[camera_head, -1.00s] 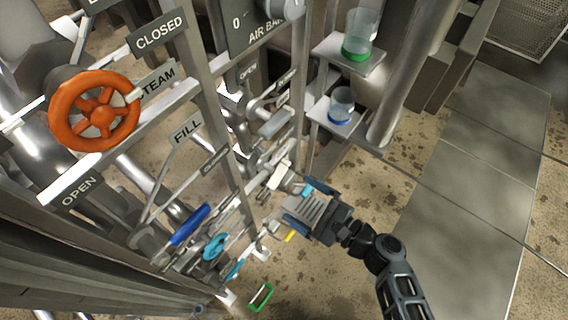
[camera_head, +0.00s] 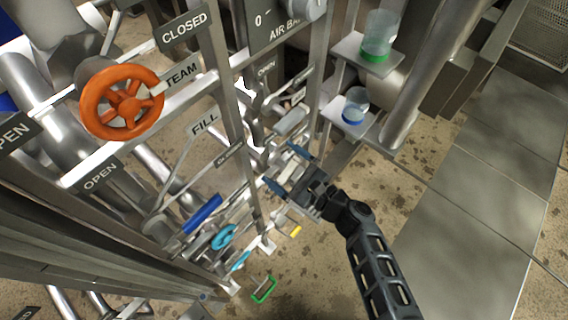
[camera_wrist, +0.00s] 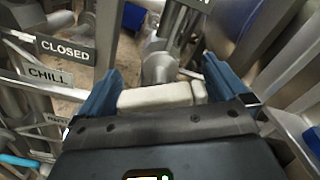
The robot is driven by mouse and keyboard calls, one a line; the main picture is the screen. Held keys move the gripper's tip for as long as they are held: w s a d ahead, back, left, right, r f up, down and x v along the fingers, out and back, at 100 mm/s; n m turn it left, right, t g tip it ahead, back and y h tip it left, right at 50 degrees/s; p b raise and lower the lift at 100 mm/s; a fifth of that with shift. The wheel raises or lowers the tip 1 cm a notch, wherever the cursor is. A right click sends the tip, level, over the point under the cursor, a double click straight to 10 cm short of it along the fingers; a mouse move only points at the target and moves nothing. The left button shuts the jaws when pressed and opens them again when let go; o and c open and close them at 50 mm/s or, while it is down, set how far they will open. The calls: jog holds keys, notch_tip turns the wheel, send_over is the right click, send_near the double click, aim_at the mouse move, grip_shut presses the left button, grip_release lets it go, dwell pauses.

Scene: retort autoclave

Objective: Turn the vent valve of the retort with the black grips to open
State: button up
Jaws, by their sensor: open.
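My gripper (camera_head: 284,167) is open at the lower right of the valve frame, its two blue fingers apart. In the wrist view, an off-white block-shaped grip (camera_wrist: 157,96) lies across the space between the fingers (camera_wrist: 160,82). Whether they touch it cannot be told. A metal valve body or pipe (camera_wrist: 160,62) stands beyond it. No label reading vent is legible, so I cannot tell whether this grip is the vent valve's. Black grips are not clearly visible. A pale grey lever (camera_head: 291,121) shows just above my gripper in the head view.
An orange handwheel (camera_head: 122,98) is at the upper left, by the steam sign. A blue handle (camera_head: 202,213), a cyan wheel (camera_head: 223,237) and a green handle (camera_head: 264,290) are lower down. Sight glasses (camera_head: 379,36) stand on brackets at right. Floor is clear at far right.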

jog(key=shift+c, duration=0.2)
jog(key=c, duration=0.7)
jog(key=shift+c, duration=0.2)
jog(key=shift+f+n+b, duration=0.1)
jog(key=shift+n+b, duration=0.2)
jog(key=shift+b, duration=0.3)
jog(key=shift+s+f+n+b, duration=0.1)
jog(key=shift+f+n+b, duration=0.05)
jog(key=shift+n+b, duration=0.6)
jog(key=n+b, duration=0.2)
jog(key=b, duration=0.1)
jog(key=shift+f+b, duration=0.15)
jog(key=shift+b, duration=0.25)
jog(key=n+b, duration=0.4)
jog(key=b, duration=0.2)
jog(key=shift+n, duration=0.35)
jog(key=n+b, duration=0.3)
jog(key=shift+r+b, duration=0.2)
jog(key=shift+b, duration=0.15)
